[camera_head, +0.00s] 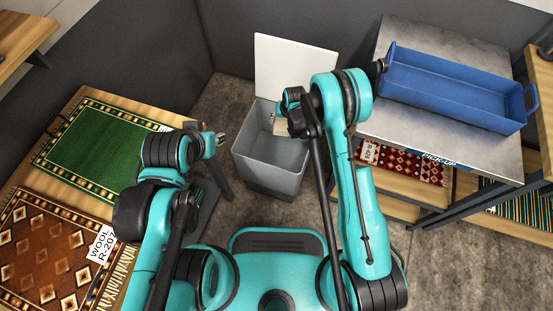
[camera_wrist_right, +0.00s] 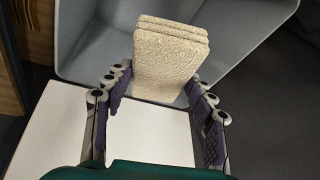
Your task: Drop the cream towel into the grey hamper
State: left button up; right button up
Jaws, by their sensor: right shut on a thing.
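The cream towel (camera_wrist_right: 171,62), a folded thick block, is between the fingers of my right gripper (camera_wrist_right: 158,80), which is shut on it. In the head view a small part of the towel (camera_head: 281,126) shows below my right gripper (camera_head: 287,108); my arm hides the rest. The grey hamper (camera_head: 262,172) stands open on the floor, with its white lid (camera_head: 293,64) raised at the back. The towel is held over the hamper's opening, at its right side in the head view. My left gripper (camera_head: 219,140) is left of the hamper, its fingers too small to judge.
A wooden table (camera_head: 81,98) with green and brown patterned rugs stands at the left. A metal-topped bench (camera_head: 390,124) with a blue tray (camera_head: 450,88) stands at the right, with rugs on shelves below. Dark walls close off the back.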

jog(key=shift+f, duration=0.9)
jog(key=o, duration=1.1)
jog(key=shift+r, duration=0.1)
jog(key=v, duration=1.2)
